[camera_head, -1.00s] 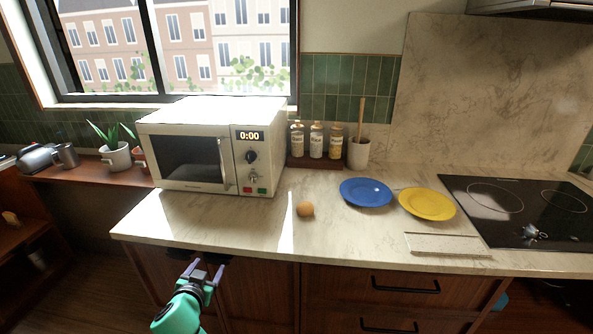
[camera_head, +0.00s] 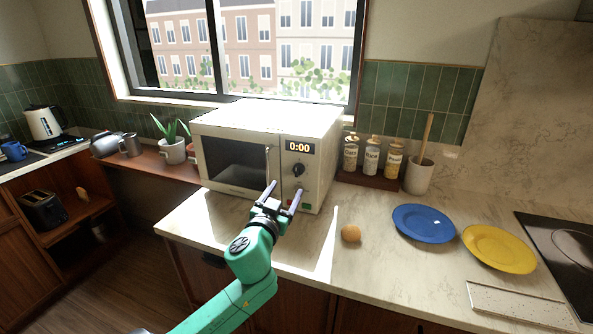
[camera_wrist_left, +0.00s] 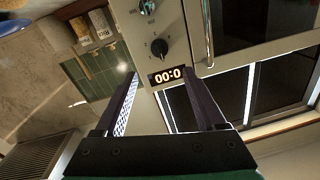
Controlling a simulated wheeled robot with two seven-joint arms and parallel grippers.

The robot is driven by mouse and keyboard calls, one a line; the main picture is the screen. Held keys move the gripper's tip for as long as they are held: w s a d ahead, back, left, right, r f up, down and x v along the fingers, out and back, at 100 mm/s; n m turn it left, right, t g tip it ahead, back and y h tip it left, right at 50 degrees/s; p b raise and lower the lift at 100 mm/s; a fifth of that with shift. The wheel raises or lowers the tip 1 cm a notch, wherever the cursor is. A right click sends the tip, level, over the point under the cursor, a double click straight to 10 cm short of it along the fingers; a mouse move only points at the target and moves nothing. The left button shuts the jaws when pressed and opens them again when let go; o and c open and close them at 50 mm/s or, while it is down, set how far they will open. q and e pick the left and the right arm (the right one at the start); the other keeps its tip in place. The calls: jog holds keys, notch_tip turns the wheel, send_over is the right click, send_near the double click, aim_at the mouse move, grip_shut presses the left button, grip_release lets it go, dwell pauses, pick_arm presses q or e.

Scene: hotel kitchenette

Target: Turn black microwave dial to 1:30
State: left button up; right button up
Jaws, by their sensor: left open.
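The cream microwave (camera_head: 225,128) stands on the counter with its door shut and its display (camera_head: 299,147) reading 0:00. My left gripper (camera_head: 284,188) is open and empty in front of the microwave's lower right. In the wrist view its fingers (camera_wrist_left: 161,76) point toward the panel, with the dial framed between them and not touched.
The door handle (camera_head: 268,162) is close to the left finger. A round brown item (camera_head: 351,233), a blue plate (camera_head: 423,223) and a yellow plate (camera_head: 499,249) lie on the counter to the right. Bottles (camera_head: 372,156) and a utensil pot (camera_head: 418,176) stand behind.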

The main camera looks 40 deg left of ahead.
aim_at(296, 173)
pick_arm(q)
jog(key=x, duration=0.5)
jog(key=shift+w+a+p, duration=0.2)
jog(key=shift+w+p, duration=0.05)
jog(key=shift+p, duration=0.15)
jog(key=x, duration=0.4)
jog(key=shift+f, duration=0.4)
jog(key=shift+w+a+p, duration=0.15)
jog(key=shift+w+p, duration=0.15)
pick_arm(e)
jog(key=shift+w+d+r, duration=0.1)
jog(key=shift+w+r, duration=0.05)
jog(key=shift+r, duration=0.35)
jog(key=shift+w+d+r, duration=0.1)
jog(key=shift+w+r, duration=0.05)
jog(key=shift+r, duration=0.35)
pick_arm(q)
grip_shut()
pick_arm(e)
jog(key=shift+s+a, duration=0.25)
jog(key=shift+a, duration=0.1)
